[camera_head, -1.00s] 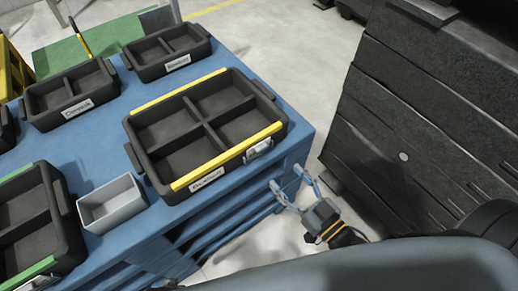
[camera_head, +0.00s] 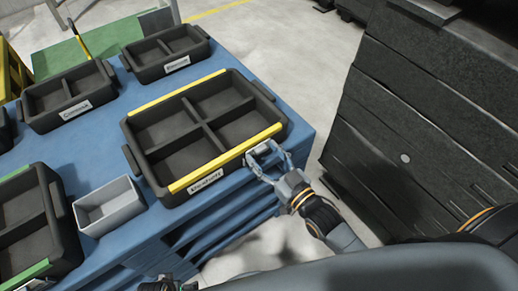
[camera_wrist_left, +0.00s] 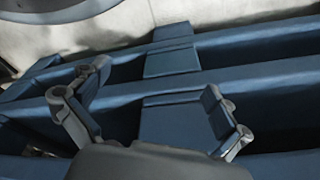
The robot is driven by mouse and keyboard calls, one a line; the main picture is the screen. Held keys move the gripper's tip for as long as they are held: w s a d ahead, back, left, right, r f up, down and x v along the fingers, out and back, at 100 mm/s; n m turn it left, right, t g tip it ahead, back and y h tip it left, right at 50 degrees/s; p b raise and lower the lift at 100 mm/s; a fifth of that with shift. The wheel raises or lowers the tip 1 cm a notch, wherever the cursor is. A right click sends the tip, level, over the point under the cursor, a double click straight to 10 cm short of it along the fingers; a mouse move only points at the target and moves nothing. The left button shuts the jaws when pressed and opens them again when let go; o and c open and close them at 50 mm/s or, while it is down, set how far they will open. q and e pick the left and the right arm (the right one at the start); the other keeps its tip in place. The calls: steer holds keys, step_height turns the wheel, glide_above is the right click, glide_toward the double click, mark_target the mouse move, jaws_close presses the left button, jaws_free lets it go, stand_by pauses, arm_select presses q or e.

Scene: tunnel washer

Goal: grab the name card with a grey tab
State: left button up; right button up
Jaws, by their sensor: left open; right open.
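A small card with a grey tab (camera_head: 258,149) is on the front wall of the large black tray (camera_head: 136,141), at its right end. My right gripper (camera_head: 264,154) is open in front of it, its fingertips at either side of the card. I cannot tell if they touch it. My left gripper (camera_wrist_left: 150,112) is open and empty in the left wrist view, over blue beams. Only a bit of its arm seems to show at the bottom of the head view.
A white lettered label (camera_head: 206,182) is on the same tray wall, left of the card. A grey open box (camera_head: 108,207) and several other black trays stand on the blue table (camera_head: 300,125). A tall dark stack (camera_head: 420,120) rises on the right.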

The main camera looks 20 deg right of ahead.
steer(key=shift+c, duration=0.5)
steer(key=c, duration=0.9)
steer(key=shift+o, duration=0.2)
steer(key=shift+r, duration=0.1)
